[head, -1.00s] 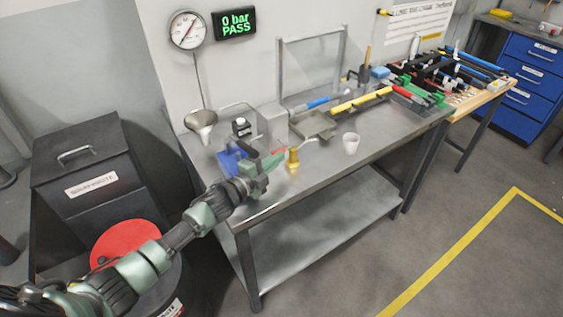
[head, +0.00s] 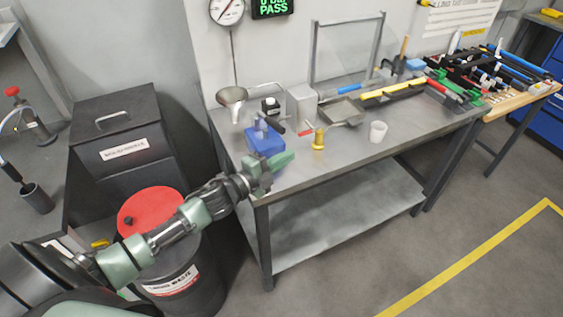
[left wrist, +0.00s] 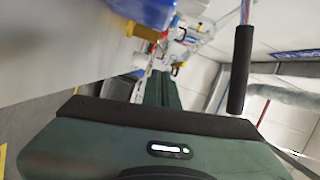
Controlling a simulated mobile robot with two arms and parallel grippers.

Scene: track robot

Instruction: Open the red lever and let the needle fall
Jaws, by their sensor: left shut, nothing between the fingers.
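The red lever (head: 306,131) is a small red bar on the steel bench, between the blue block (head: 264,138) and a brass fitting (head: 318,140). The round white gauge (head: 227,10) with its needle is on the wall, cut by the top edge; the needle's exact reading is too small to tell. My left gripper (head: 276,168) is shut and empty at the bench's front left corner, in front of the blue block and apart from the lever. In the left wrist view its fingers (left wrist: 160,90) are together, and the blue block (left wrist: 150,12) shows at the top. My right gripper is out of view.
The display (head: 271,8) beside the gauge reads PASS. A funnel (head: 232,98), a metal box (head: 301,103), a tray (head: 342,112) and a white cup (head: 377,131) stand on the bench. A red-lidded drum (head: 150,210) is below my left arm. The floor at right is clear.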

